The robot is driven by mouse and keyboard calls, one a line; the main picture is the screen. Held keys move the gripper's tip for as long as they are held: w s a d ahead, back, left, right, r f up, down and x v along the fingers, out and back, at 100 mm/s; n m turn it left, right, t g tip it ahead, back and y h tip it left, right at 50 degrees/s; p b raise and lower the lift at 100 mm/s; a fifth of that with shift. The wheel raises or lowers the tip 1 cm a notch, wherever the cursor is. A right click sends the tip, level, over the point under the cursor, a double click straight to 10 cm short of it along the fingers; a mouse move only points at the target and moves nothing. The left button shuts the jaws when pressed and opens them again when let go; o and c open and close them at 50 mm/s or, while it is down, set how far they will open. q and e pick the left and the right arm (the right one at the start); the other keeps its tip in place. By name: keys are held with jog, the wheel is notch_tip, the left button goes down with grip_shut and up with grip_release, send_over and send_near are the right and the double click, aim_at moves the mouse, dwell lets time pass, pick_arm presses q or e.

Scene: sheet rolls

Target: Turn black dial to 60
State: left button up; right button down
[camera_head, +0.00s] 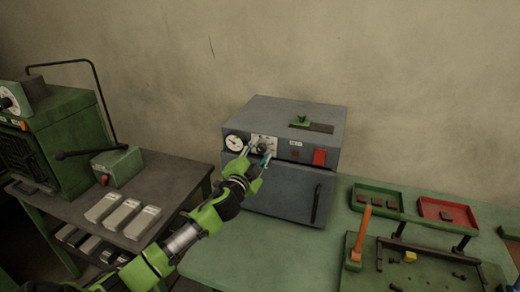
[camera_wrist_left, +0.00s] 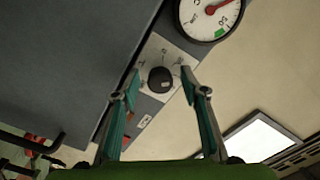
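The black dial (camera_wrist_left: 160,80) sits on a pale scale plate (camera_wrist_left: 150,57) on the front panel of a grey oven-like box (camera_head: 300,112). In the head view the dial (camera_head: 263,147) is partly behind my left gripper's fingertips. My left gripper (camera_head: 258,157) reaches up to the panel in front of the dial. In the left wrist view its two fingers (camera_wrist_left: 160,95) are spread, with the dial showing between and just beyond their tips. Contact cannot be made out. The scale marks are too small to read. My right gripper is not in view.
A round gauge (camera_head: 236,143) is left of the dial; a red switch (camera_head: 320,157) is to its right. The box's door (camera_head: 285,190) with a black handle is below. Green (camera_head: 375,212) and red (camera_head: 465,228) trays lie on the green table at right. A grey table (camera_head: 165,180) stands left.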

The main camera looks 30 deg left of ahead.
pick_arm(q)
jog(key=shift+w, duration=0.3)
jog(key=c, duration=1.1)
jog(key=shift+c, duration=0.2)
jog(key=shift+m, duration=0.3)
